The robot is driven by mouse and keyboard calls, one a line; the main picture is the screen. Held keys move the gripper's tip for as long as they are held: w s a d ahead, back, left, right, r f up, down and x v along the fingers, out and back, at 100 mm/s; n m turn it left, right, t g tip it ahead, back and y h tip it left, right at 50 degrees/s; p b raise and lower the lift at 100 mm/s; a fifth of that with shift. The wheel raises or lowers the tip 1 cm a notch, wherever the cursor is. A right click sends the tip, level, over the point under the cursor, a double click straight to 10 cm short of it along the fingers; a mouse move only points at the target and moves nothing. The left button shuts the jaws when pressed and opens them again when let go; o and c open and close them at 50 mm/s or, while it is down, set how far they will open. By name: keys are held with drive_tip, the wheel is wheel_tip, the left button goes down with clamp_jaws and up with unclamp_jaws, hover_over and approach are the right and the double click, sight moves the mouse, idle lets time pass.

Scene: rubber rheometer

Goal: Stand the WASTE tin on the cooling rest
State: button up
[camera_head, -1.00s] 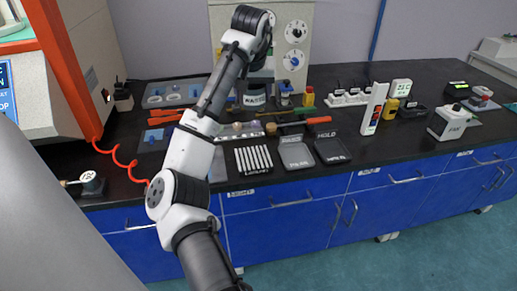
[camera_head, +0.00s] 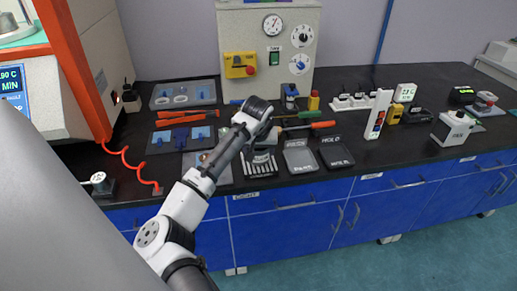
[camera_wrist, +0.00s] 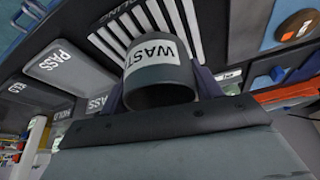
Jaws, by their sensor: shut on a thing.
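The WASTE tin (camera_wrist: 160,72) is a dark grey cylinder with a white label. In the wrist view it is held between the two fingers of my gripper (camera_wrist: 160,88), its open rim towards the camera. My gripper is shut on it. The cooling rest (camera_head: 258,165) is a black frame with pale parallel bars, at the front of the bench. In the wrist view the cooling rest (camera_wrist: 147,22) shows just beyond the tin. In the head view my arm hides most of the gripper and tin. I cannot tell the height of the tin above the rest.
A grey tray (camera_head: 299,158) and a black HOLD tray (camera_head: 335,153) lie right of the rest. A red-handled tool (camera_head: 322,125) lies behind them. Dark bench top (camera_head: 400,150) is clear at the right front.

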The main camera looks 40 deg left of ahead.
drive_tip(key=shift+f, duration=0.15)
drive_tip(key=o, duration=1)
